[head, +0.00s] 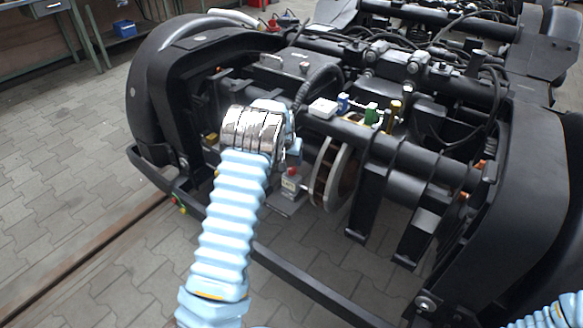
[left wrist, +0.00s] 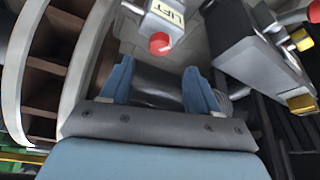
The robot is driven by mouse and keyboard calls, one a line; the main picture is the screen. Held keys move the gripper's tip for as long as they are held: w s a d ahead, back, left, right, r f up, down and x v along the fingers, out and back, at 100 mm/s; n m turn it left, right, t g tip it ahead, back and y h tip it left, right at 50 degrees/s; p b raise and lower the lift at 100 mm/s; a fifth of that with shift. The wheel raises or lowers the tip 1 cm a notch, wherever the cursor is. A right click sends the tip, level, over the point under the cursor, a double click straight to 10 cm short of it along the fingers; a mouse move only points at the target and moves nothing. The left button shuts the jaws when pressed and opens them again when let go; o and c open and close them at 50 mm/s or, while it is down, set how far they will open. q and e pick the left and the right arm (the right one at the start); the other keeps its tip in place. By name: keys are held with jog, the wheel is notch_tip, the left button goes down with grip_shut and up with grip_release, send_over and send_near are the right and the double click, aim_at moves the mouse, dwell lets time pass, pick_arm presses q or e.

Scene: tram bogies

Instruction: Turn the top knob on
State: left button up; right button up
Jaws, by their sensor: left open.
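My left gripper (left wrist: 156,72) shows in the left wrist view with its two blue fingers apart and nothing between them. A small grey box with a lettered label and a red knob (left wrist: 160,42) lies just beyond the fingertips, apart from them. In the head view, a red knob (head: 291,172) on a small grey box sits low beside the disc, just right of my left wrist. I cannot tell which is the top knob. My left fingers are mostly hidden by the wrist in the head view.
The black bogie frame (head: 415,165) with cables and a round disc (head: 330,175) crowds the space around my left gripper. A black bar (head: 305,285) runs across the front. The paved floor (head: 60,160) at left is clear. A workbench (head: 95,35) stands behind.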

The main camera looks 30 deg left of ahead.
aim_at(292, 169)
pick_arm(q)
jog(key=x, duration=0.7)
jog(key=shift+w+f, duration=0.15)
jog(key=shift+f, duration=0.05)
